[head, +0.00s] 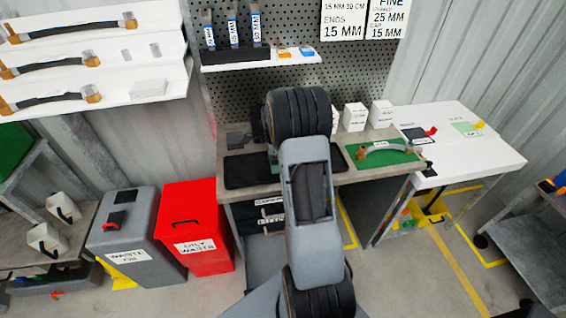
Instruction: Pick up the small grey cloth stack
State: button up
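A small pale grey, flat layered stack (149,88) lies on the lowest white shelf at the upper left, to the right of a hose. It looks like the folded cloth stack, but it is too small to be sure. My arm rises through the middle of the view, in front of the workbench and well to the right of that stack. My gripper cannot be made out; the arm's links hide whatever is behind them.
White shelves (150,52) hold several hoses with brass ends. Below stand a grey waste bin (140,262) and a red oily-waste bin (203,212). The workbench (352,178) carries a dark mat, white boxes and a green mat with a hose. A white table (490,150) stands right.

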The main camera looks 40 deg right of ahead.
jog(key=shift+f, duration=0.95)
jog(key=shift+c, duration=0.5)
jog(key=c, duration=0.7)
